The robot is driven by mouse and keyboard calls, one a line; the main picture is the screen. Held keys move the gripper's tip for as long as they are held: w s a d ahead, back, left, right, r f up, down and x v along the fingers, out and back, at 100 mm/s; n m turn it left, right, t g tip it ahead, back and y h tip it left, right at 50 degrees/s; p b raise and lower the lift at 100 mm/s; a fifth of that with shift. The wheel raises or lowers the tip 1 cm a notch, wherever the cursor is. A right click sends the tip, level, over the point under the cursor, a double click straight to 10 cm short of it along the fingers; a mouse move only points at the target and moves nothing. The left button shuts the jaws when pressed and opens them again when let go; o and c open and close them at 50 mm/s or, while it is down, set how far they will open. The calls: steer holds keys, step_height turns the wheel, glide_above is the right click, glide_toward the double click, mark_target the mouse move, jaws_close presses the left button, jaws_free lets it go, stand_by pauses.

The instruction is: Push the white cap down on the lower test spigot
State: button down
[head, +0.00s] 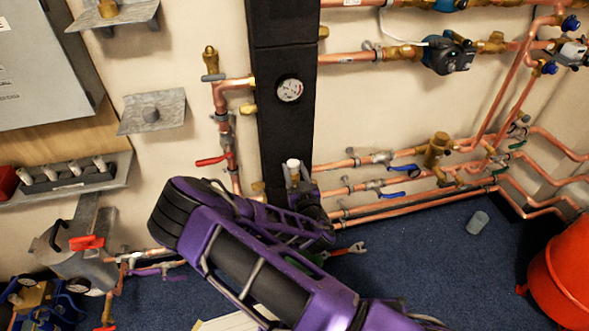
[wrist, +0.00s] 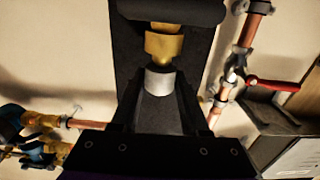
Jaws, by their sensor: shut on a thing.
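The white cap (head: 293,163) shows at the tip of my gripper (head: 292,176), in front of the black column in the head view. In the wrist view the pale cap (wrist: 158,80) sits between the fingers of my gripper (wrist: 157,98), which is shut on it. A brass fitting, seemingly the lower test spigot (wrist: 164,47), is in line with the cap in the wrist view and looks close to or against it. I cannot tell whether the cap is seated. In the head view my gripper and arm hide the spigot.
The black column (head: 286,125) bears a round gauge (head: 289,90). Copper pipes with red and blue levers run on both sides. A red lever valve (head: 212,160) is left of the column. A red bucket (head: 565,270) and a grey cup (head: 478,222) are on the blue floor.

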steer(key=shift+f, duration=0.85)
steer(key=shift+c, duration=1.6)
jaws_free()
steer(key=p+v, duration=0.1)
steer(key=v, duration=1.6)
steer(key=shift+s, duration=0.2)
steer(key=shift+r, duration=0.1)
